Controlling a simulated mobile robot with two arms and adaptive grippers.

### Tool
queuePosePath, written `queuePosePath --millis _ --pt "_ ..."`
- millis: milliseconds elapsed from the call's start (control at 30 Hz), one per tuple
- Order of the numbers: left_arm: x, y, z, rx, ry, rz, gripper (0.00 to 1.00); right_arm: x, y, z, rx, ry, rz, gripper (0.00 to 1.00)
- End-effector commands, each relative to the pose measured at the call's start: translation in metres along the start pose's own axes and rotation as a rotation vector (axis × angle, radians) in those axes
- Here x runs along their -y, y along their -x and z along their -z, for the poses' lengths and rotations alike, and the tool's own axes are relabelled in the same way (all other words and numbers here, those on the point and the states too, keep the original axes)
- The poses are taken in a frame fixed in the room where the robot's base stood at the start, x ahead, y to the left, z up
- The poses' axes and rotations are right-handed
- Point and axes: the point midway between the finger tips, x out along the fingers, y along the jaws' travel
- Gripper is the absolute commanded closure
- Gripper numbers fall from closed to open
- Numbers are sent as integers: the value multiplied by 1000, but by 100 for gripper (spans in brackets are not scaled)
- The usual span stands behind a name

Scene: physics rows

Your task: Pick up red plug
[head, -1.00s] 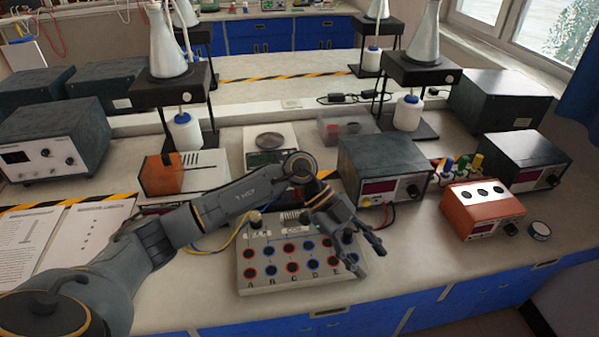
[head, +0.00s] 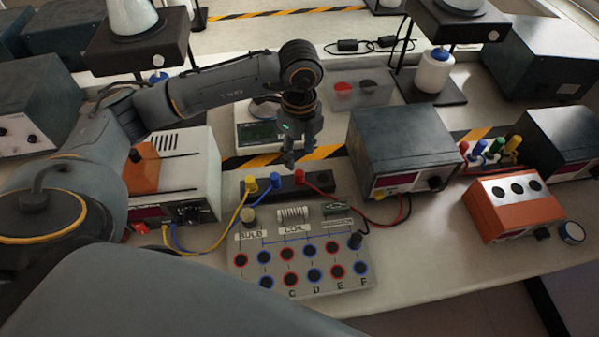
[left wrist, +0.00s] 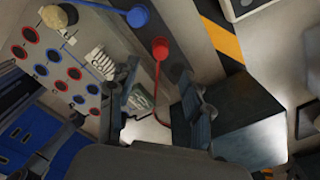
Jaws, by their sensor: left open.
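A red plug (head: 299,178) stands in a dark strip (head: 318,187) behind the circuit board, with a red lead running right. A blue plug (head: 275,181) and a yellow plug (head: 249,185) stand left of it in the same strip. My left gripper (head: 289,161) points down just above and slightly behind the red plug, apart from it. In the left wrist view, the red plug (left wrist: 160,48) shows just beyond and between the open fingers of the left gripper (left wrist: 160,72), beside the blue plug (left wrist: 138,16). My right gripper is out of view.
A dark power supply (head: 401,145) stands close on the right. A scale (head: 258,134) is behind. Several coloured plugs (head: 489,150) stand farther right.

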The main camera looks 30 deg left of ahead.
Motion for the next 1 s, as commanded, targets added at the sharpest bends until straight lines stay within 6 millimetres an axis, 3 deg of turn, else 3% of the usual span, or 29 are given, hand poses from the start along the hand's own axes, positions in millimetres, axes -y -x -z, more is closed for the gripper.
queuePosePath --millis 133,400,633,933,1000 --pt "0 -22 0 -1 0 -2 51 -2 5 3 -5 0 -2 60" --pt "-2 -43 0 -2 0 -4 51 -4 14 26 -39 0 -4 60" --pt "-1 -77 1 -2 -1 -2 51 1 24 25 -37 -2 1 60" --pt "-1 -84 1 -2 -2 1 51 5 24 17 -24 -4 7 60" --pt "-1 -84 1 -2 -2 1 63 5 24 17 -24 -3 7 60"
